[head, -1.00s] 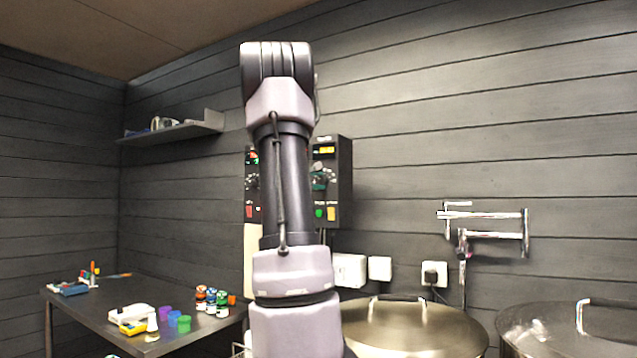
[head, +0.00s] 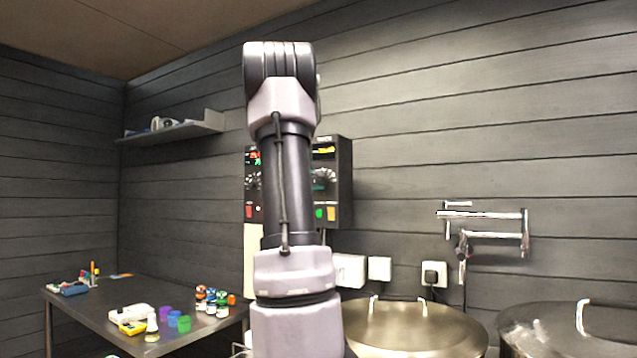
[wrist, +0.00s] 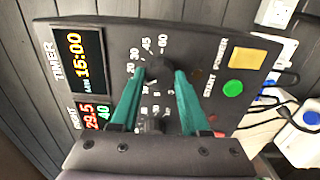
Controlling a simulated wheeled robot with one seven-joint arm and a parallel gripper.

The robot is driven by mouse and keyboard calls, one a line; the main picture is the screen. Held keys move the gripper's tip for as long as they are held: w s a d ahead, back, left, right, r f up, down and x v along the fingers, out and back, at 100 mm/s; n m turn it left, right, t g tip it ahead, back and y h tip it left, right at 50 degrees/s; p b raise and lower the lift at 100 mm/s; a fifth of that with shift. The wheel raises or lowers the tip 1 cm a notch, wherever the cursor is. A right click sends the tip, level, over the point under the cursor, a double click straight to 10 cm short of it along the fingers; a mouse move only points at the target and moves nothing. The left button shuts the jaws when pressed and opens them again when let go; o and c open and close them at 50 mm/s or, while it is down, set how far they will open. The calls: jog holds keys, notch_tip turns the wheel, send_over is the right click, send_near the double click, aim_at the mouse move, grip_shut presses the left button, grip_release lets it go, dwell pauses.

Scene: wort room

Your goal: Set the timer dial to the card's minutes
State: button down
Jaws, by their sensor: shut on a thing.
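The timer dial (wrist: 158,72) is a dark knob on the control panel, seen in the wrist view, with a scale of numbers around it. The timer display (wrist: 79,61) reads 15:00 in orange. My gripper (wrist: 160,76) has green fingers closed on either side of the dial and is shut on it. In the head view my arm hides the middle of the control box (head: 344,180), and the gripper shows only as a bit of green. I cannot make out a card with minutes in either view.
A green START button (wrist: 233,88) and a yellow POWER square (wrist: 247,57) sit beside the dial. Another display (wrist: 97,114) shows red and green digits. Pots with lids (head: 415,325) stand below right. A table (head: 75,312) with small objects is at left.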

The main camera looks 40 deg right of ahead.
jog(key=shift+c, duration=2)
grip_release()
jog(key=v, duration=1.1)
jog(key=shift+d, duration=0.1)
